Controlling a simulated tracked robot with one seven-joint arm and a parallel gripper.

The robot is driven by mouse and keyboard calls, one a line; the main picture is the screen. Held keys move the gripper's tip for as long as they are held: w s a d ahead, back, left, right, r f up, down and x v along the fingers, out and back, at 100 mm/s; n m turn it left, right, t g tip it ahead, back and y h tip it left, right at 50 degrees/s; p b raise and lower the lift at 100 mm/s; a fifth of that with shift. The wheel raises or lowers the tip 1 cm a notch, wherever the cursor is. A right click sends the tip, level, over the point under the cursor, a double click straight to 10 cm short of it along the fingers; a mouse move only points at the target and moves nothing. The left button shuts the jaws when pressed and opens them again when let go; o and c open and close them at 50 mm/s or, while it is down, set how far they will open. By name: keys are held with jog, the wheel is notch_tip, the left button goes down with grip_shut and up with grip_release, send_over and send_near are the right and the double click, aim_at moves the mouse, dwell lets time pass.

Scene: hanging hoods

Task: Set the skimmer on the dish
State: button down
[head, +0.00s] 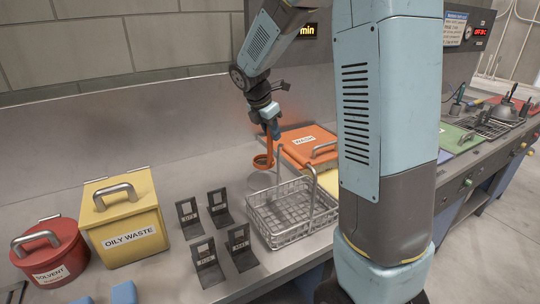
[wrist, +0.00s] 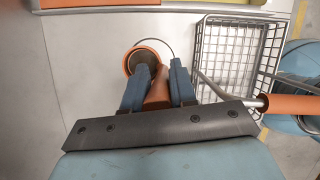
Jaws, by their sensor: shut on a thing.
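My gripper (head: 270,133) is shut on the orange handle of the skimmer (head: 263,161), which hangs down from the jaws. In the wrist view, the handle (wrist: 158,92) lies between the two blue fingers (wrist: 158,88). The skimmer's round orange-rimmed head (wrist: 143,57) shows beyond them, with a dark inside. A pale grey round dish (head: 260,181) lies on the counter below the skimmer in the head view. In the wrist view only a thin arc of its rim seems to show beside the head. The skimmer appears above the dish; I cannot tell whether they touch.
A wire basket (head: 290,228) with a raised handle stands right of the dish. Several black label stands (head: 208,264) are in front. A yellow oily waste bin (head: 125,222) and red solvent can (head: 48,252) are left. An orange wash lid (head: 306,144) lies behind.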

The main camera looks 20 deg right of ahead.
aim_at(271, 146)
jog(key=shift+f, duration=2.85)
jog(key=c, duration=0.9)
grip_release()
